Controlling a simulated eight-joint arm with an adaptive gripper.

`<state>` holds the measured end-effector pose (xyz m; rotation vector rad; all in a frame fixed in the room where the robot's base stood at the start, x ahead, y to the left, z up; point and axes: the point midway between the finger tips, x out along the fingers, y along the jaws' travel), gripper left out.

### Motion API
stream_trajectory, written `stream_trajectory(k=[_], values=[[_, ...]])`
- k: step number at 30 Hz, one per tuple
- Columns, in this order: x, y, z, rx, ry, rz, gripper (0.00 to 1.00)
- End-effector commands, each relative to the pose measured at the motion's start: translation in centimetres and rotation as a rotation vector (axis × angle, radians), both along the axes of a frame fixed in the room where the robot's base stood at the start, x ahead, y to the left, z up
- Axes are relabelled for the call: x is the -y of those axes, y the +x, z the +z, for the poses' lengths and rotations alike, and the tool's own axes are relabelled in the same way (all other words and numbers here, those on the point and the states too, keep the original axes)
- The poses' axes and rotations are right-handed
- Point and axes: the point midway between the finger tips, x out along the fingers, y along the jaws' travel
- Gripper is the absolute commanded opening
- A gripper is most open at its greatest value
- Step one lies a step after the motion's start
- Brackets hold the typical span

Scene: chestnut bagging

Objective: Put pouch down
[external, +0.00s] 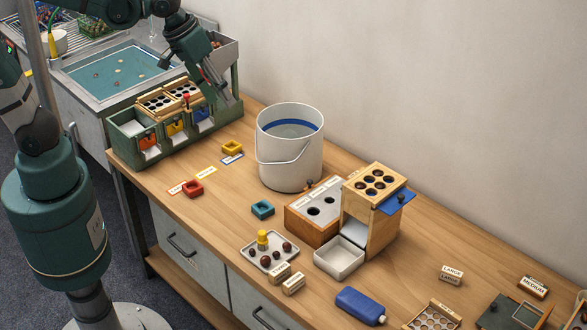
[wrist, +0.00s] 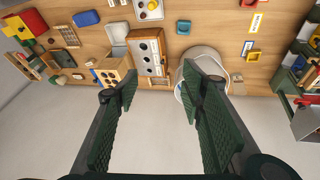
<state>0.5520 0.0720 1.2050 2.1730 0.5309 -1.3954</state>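My gripper (external: 212,88) is above the right part of the green three-bay box in the external view. In the wrist view its two dark green fingers (wrist: 160,84) stand wide apart with nothing between them. No thing is clearly recognisable as a pouch. A dark blue, flat, rounded item with a pale end (external: 360,306) lies on the table at the front, far from my gripper. I cannot tell whether it is a pouch or a bottle. A similar blue item shows in the wrist view (wrist: 86,18).
The green box (external: 125,150) stands at the table's left end. A white bucket (external: 290,160) stands right of it. A wooden dispenser (external: 355,215), a white tray (external: 338,262) and a chestnut tray (external: 257,262) stand further right. Table between coloured frames and bucket is partly clear.

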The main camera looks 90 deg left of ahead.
Motion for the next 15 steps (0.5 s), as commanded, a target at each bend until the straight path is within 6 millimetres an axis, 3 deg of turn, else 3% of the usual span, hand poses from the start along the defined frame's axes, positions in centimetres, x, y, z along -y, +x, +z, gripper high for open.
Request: stream_trajectory(k=[15], values=[[4.6,-6.9,0.3,0.103,0.144,-0.341,0.4]])
